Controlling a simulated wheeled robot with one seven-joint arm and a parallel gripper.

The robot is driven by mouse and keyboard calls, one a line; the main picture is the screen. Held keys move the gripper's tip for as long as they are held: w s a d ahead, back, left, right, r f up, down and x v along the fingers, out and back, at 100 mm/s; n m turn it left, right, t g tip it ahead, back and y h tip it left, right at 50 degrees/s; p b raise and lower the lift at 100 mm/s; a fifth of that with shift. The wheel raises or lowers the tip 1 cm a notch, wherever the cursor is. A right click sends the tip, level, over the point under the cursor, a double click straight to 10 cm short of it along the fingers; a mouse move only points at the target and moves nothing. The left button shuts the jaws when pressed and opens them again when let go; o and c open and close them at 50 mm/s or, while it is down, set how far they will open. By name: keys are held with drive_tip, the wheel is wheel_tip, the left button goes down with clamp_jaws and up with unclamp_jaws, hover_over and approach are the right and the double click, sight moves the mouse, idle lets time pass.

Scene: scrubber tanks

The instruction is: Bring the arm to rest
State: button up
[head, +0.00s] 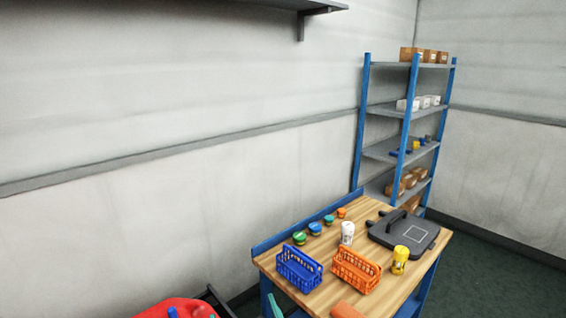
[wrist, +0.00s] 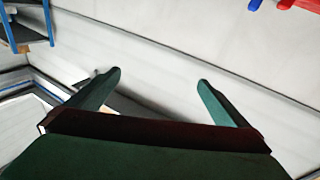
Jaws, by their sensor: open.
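My gripper (wrist: 160,82) shows in the wrist view with its two dark green fingers spread wide apart. Nothing is between them. Behind the fingers are a pale wall and a grey rail. In the head view, a small teal piece at the bottom edge may be part of my arm; the gripper itself cannot be made out there.
A wooden workbench (head: 318,296) holds a blue basket (head: 299,270), an orange basket (head: 356,269), a white bottle (head: 347,233), a yellow bottle (head: 400,260), a dark grey case (head: 404,231) and several small jars. A blue-framed shelf (head: 412,110) stands behind. A red object (head: 178,308) is at the bottom.

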drive_tip(key=s+d+f+m+g+h, duration=0.1)
drive_tip(key=s+d+f+m+h, duration=0.2)
drive_tip(key=s+f, duration=0.5)
drive_tip(key=s+d+f+m+h, duration=0.1)
drive_tip(key=s+f+m+h, duration=0.35)
drive_tip(key=s+f, duration=0.4)
drive_tip(key=s+d+f+n+g, duration=0.1)
drive_tip(key=s+d, duration=0.1)
drive_tip(key=s, duration=0.8)
drive_tip(key=s+d+f+n, duration=0.1)
drive_tip(key=s+d, duration=0.1)
drive_tip(key=s, duration=0.7)
drive_tip(key=shift+s+d+g+y, duration=0.35)
drive_tip(key=shift+s+g+y, duration=0.05)
drive_tip(key=shift+y, duration=0.05)
drive_tip(key=shift+f, duration=0.1)
